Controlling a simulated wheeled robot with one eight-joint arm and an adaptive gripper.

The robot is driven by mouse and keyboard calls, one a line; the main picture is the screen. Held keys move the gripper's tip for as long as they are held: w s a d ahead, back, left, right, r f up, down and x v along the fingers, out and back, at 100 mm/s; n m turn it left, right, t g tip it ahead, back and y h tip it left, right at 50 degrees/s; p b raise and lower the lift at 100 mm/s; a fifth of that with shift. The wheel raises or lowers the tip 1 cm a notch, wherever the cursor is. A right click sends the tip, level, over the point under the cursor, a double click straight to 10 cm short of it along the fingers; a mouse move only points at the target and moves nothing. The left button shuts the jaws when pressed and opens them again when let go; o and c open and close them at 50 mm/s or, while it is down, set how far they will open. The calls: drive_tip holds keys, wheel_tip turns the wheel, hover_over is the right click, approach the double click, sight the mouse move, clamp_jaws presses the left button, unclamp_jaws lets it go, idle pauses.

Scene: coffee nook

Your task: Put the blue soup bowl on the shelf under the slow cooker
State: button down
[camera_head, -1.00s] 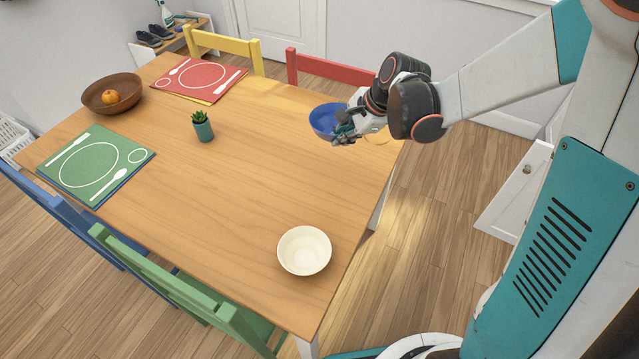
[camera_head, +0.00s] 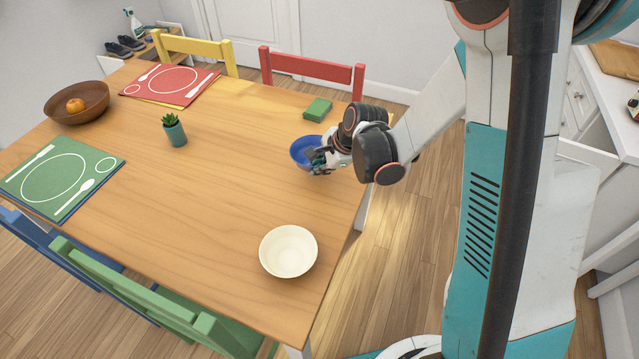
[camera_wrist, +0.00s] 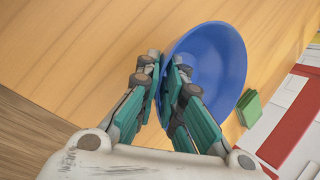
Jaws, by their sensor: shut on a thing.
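The blue soup bowl (camera_head: 304,149) is at the right side of the wooden table, partly hidden by my gripper in the head view. My gripper (camera_head: 316,157) is shut on its near rim. In the wrist view my gripper (camera_wrist: 165,68) has one finger on each side of the bowl wall, and the blue bowl (camera_wrist: 221,62) opens to the right, looking tilted. I cannot tell how far it is above the table. No slow cooker or shelf under one can be made out.
A cream bowl (camera_head: 288,251) stands at the table's near right. A green block (camera_head: 317,109) lies behind the blue bowl. A potted plant (camera_head: 174,130), wooden bowl (camera_head: 76,103) with an orange fruit, and red and green placemats are farther left. White cabinets (camera_head: 580,95) stand at right.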

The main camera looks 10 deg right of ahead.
wheel_tip(320, 180, down, 5)
drive_tip(key=shift+r+b, duration=0.1)
drive_tip(key=shift+b, duration=0.9)
drive_tip(key=c, duration=1.7)
unclamp_jaws()
